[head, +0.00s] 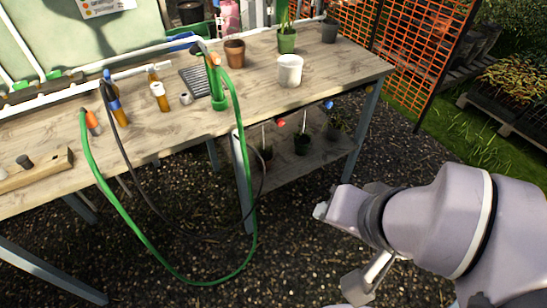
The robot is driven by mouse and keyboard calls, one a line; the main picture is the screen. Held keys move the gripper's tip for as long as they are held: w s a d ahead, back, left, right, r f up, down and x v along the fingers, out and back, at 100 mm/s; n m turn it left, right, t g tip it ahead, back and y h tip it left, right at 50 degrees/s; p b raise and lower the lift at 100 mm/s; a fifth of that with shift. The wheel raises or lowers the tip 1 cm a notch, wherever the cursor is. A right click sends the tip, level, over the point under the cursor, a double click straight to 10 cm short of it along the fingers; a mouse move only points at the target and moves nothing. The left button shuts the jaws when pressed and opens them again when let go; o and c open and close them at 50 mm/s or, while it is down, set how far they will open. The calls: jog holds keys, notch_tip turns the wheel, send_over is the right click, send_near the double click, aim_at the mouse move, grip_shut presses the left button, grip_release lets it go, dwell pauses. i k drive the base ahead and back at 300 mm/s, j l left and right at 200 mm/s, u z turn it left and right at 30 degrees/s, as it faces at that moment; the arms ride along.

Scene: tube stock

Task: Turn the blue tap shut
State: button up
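A small blue knob (329,104), which looks like the blue tap, sits at the front edge of the wooden bench, right of the middle. It is too small to tell how its handle is turned. A similar red knob (281,123) sits to its left along the same edge. My gripper (321,210) is in front of the bench, over the gravel, lower in the picture than the blue knob and apart from it. Its fingers are too small and turned away to show whether they are open. I see nothing held in it.
The wooden bench (345,75) carries pots, bottles and a white bucket (289,71). A green hose (253,200) and a dark hose hang in front of it, left of my gripper. Potted plants stand on the lower shelf (285,177). Open gravel lies before the bench.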

aim_at(107, 76)
jog(key=k+l, duration=0.1)
jog(key=k, duration=0.2)
jog(key=u, duration=1.3)
jog(key=i+l+z, duration=0.1)
jog(key=i+z, duration=0.15)
jog(key=i, duration=1.75)
